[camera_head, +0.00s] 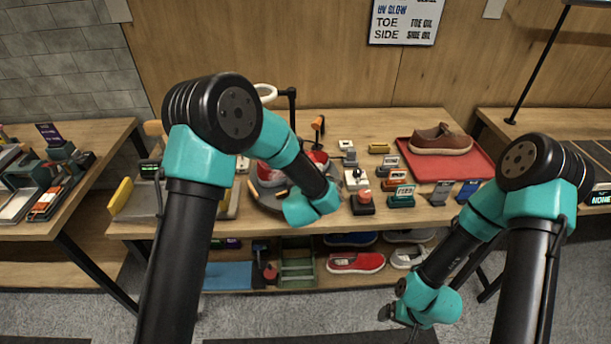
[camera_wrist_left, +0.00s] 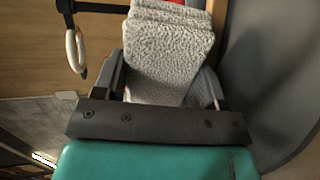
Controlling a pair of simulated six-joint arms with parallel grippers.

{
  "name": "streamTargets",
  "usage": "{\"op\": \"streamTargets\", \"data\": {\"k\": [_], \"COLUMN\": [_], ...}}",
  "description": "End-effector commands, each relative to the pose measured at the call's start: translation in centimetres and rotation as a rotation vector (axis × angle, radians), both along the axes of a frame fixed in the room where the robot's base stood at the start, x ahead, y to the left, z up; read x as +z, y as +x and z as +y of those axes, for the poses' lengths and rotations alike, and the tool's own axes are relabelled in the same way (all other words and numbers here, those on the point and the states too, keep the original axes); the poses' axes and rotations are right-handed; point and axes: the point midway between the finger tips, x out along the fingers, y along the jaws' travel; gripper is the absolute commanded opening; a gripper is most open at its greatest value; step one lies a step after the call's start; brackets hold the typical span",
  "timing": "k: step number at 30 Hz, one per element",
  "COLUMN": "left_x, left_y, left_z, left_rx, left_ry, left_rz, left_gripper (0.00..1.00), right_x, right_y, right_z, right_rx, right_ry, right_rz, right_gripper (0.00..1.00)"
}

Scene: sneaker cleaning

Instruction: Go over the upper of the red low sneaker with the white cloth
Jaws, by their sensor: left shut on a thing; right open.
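The red low sneaker (camera_head: 318,158) is on a dark round stand (camera_head: 258,197) on the middle table, mostly hidden behind my left arm. In the left wrist view, my left gripper (camera_wrist_left: 163,88) is shut on the white cloth (camera_wrist_left: 168,45), a textured folded pad. A small red patch (camera_wrist_left: 186,3) shows past the cloth's far edge; I cannot tell whether they touch. In the head view my left arm reaches over the stand and hides its fingers and the cloth. My right gripper (camera_head: 403,318) is open and empty, low in front of the table.
A brown shoe (camera_head: 440,140) rests on a red tray (camera_head: 478,165) at the right. Small bottles and boxes, including a red-topped one (camera_head: 364,198), stand right of the stand. A ring lamp (camera_head: 265,92) rises behind. Another red shoe (camera_head: 356,262) lies on the lower shelf.

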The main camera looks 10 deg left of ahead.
Motion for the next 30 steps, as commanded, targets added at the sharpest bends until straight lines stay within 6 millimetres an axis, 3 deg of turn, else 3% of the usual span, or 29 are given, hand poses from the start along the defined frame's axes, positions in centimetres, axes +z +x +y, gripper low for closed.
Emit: {"op": "streamTargets", "data": {"k": [15,30], "left_x": [-0.2,0.0], "left_y": [-0.4,-0.4], "left_z": [3.7,4.3], "left_rx": [0.004,0.005], "left_ry": [0.002,0.000], "left_rz": [0.005,0.001], "left_gripper": [0.38,0.38], "right_x": [0.0,0.0], "right_y": [0.0,0.0], "right_z": [0.0,0.0], "right_rx": [0.000,0.000], "right_ry": [0.000,0.000], "right_rz": [0.000,0.000], "right_gripper": [0.91,0.91]}}
